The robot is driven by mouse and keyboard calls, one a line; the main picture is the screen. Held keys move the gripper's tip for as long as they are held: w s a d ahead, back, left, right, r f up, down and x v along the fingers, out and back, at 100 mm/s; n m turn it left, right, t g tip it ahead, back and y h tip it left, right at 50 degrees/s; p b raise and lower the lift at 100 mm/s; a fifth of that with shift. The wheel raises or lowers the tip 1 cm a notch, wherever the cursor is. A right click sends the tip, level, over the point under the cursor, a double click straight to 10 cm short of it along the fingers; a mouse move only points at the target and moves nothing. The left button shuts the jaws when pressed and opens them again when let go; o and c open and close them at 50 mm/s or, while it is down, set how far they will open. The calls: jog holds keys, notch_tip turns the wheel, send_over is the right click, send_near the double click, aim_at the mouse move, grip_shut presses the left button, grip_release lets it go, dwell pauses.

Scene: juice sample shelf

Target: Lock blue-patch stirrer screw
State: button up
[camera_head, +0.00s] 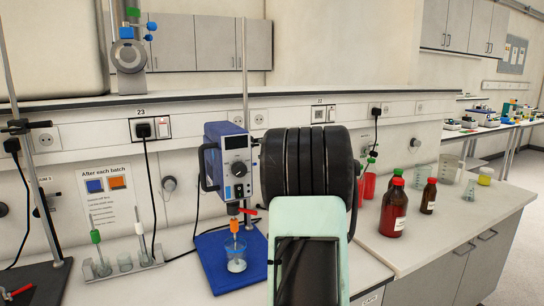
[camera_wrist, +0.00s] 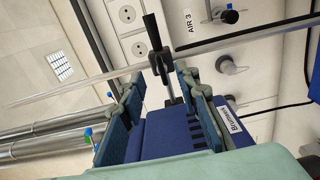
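The overhead stirrer (camera_head: 236,165), with a blue side and a pale front with display and knob, stands on a rod above a blue base plate (camera_head: 211,252). In the wrist view its blue housing (camera_wrist: 172,137) lies between the fingers of my gripper (camera_wrist: 160,78). The fingers are spread, with one on each side; contact is unclear. A black clamp screw (camera_wrist: 154,33) on the rod shows just beyond the fingertips, in the gap between them. I cannot tell whether it is tight. In the head view my arm hides my gripper.
A beaker (camera_head: 236,261) stands below the stirrer. A sign (camera_head: 109,193) with a blue and an orange square is at the left, near a small rack (camera_head: 128,263). Brown bottles (camera_head: 393,209) stand on the right bench. Power cables hang along the wall.

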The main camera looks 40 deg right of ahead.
jog(key=v, duration=0.5)
jog(key=shift+s, duration=0.35)
